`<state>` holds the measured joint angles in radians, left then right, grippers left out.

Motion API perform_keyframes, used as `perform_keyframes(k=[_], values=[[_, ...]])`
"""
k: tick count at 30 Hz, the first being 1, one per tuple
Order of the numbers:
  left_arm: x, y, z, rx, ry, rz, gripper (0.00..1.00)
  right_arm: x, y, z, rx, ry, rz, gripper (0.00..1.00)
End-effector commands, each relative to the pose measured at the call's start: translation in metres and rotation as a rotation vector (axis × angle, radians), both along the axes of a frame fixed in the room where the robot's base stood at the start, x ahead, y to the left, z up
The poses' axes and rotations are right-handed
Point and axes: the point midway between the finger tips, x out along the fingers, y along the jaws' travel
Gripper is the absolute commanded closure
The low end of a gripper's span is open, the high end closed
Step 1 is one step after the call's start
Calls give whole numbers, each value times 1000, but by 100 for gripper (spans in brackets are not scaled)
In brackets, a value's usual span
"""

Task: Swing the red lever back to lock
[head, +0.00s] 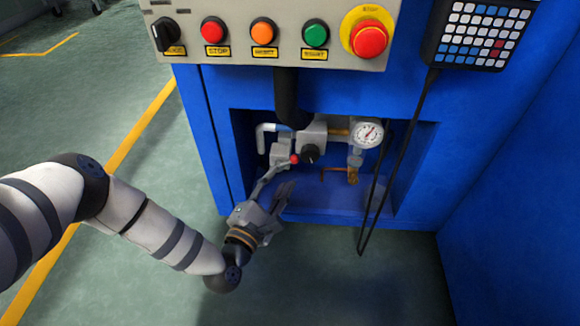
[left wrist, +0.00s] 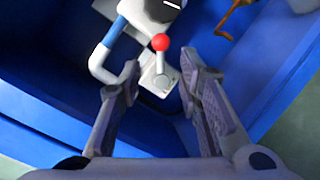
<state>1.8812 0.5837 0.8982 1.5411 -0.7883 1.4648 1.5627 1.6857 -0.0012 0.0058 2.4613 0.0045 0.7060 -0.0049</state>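The lever is a short metal stick with a red ball knob (head: 294,159), on a light grey valve block in the blue recess. In the left wrist view the red knob (left wrist: 160,42) shows near the top middle, with the lever's base (left wrist: 158,78) below it. My left gripper (head: 279,177) reaches up into the recess from the lower left. My right gripper is not in view.
A pressure gauge (head: 367,134), a pipe (head: 262,133) and an orange-brown handle (head: 337,170) are close by in the recess. Black cables hang at the right. A button panel (head: 340,52) overhangs above. Recess walls enclose both sides.

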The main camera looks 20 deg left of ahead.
Motion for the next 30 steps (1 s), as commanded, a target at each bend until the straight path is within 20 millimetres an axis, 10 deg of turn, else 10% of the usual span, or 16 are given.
perform_keyframes(k=[9, 17, 22, 30], values=[[55, -2, -1, 0, 0, 0, 68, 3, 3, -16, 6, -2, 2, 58], [58, -2, 0, 0, 2, 0, 68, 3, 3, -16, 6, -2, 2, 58], [57, -2, 0, 0, 2, 0, 100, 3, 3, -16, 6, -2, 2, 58], [57, -2, 0, 9, 5, 0, 100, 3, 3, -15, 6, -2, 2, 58]])
